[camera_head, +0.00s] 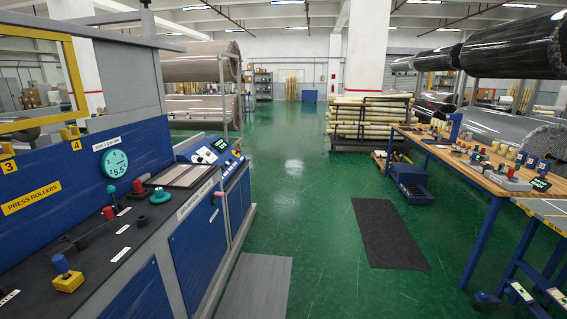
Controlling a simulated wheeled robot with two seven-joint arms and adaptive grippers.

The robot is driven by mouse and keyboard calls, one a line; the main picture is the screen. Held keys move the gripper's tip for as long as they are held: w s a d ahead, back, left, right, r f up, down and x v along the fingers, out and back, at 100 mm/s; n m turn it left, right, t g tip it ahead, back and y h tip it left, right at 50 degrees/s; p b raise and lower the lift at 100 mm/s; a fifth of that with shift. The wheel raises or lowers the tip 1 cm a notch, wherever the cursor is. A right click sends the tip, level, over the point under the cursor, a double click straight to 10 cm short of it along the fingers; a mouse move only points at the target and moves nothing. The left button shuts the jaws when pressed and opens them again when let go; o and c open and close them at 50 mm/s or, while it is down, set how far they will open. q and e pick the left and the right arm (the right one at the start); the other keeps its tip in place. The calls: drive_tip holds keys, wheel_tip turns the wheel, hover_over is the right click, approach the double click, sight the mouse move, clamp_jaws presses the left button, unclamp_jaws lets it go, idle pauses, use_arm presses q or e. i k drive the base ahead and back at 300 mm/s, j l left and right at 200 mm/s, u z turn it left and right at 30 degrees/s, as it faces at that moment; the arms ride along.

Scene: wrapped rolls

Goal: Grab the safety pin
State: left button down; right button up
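I cannot make out for certain which thing is the safety pin. The dark top of the blue machine (103,248) at the left carries several small parts. A yellow block with a blue knob (67,275) sits near its front left. A red knob (108,213) and a teal knob (112,190) stand further back. A red-topped piece (138,187) and a teal handwheel (160,195) are near the back of the top. Yellow pieces marked 3 and 4 (72,136) are on the upper blue panel. Neither of my grippers is in view.
A workbench (480,172) with small tools stands at the right. A dark mat (388,234) and a grey mat (255,287) lie on the green floor (293,175). The aisle between machine and bench is open. A rack of yellowish rolls (368,120) stands behind.

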sight(59, 261)
drive_tip(key=u, duration=1.65)
